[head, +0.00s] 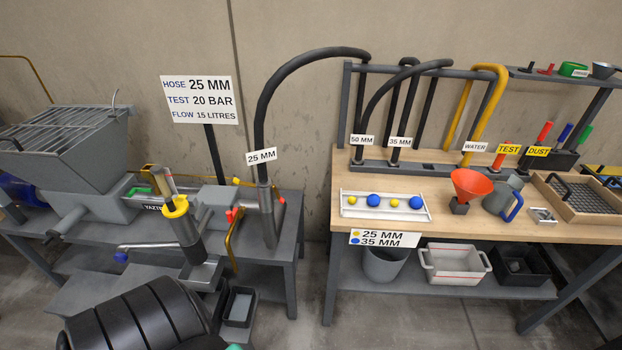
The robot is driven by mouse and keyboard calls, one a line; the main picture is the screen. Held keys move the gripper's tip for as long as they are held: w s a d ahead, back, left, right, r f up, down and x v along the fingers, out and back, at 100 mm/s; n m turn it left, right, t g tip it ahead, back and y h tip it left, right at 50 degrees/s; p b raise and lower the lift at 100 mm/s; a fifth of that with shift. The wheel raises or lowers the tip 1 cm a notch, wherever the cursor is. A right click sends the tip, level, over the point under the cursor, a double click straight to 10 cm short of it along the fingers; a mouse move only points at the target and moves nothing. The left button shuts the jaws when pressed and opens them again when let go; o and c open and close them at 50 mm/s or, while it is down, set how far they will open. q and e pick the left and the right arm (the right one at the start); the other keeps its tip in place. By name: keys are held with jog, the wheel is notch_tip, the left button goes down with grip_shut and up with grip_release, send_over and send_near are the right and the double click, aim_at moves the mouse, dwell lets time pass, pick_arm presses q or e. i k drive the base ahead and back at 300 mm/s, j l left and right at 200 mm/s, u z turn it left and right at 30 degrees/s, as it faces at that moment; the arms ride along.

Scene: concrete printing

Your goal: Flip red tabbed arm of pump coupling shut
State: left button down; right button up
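The pump coupling (252,206) sits between the grey pump outlet and the upright grey hose end, on the grey stand at the left. Small red tabs (230,215) show on its left side, and another red tab (282,201) shows on its right. The tabs are small, so I cannot tell which arm is open or shut. The black hose (263,120) labelled 25 MM rises from the hose end and arches right.
A grey hopper pump (75,140) stands left, with a yellow-collared upright tube (180,225) before the coupling. A wooden bench (440,222) stands right, beyond a floor gap (313,270). A sign (198,100) rises behind.

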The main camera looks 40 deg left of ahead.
aim_at(280, 198)
jog(key=i+l+u, duration=0.1)
jog(key=i+u, duration=0.15)
jog(key=u, duration=0.15)
jog(key=i+l+u, duration=0.2)
jog(key=u, duration=0.2)
jog(key=i+l+u, duration=0.45)
jog(key=l+u, duration=0.15)
jog(key=u, duration=0.15)
